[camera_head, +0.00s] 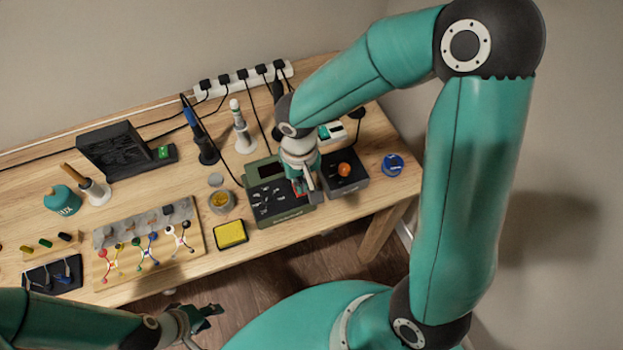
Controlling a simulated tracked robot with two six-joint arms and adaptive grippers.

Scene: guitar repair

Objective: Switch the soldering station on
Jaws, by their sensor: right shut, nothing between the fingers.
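A green box with a dark front panel (265,205), which looks like the soldering station, stands near the table's front edge. Several small light marks show on its panel. My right gripper (304,189) is shut and empty, pointing down at the box's right side. A small red part shows by its fingertips; I cannot tell whether they touch it. The gripper hides part of the box's right side, and the state of any switch cannot be read. My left gripper (206,322) looks open and empty, low in front of the table, away from the box.
A black box with an orange knob (344,170) stands close right of the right gripper. A yellow sponge (231,234) and a small round tin (221,201) lie left of the green box. Behind are a blue-handled iron in a stand (206,150) and a power strip (243,78) with cables.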

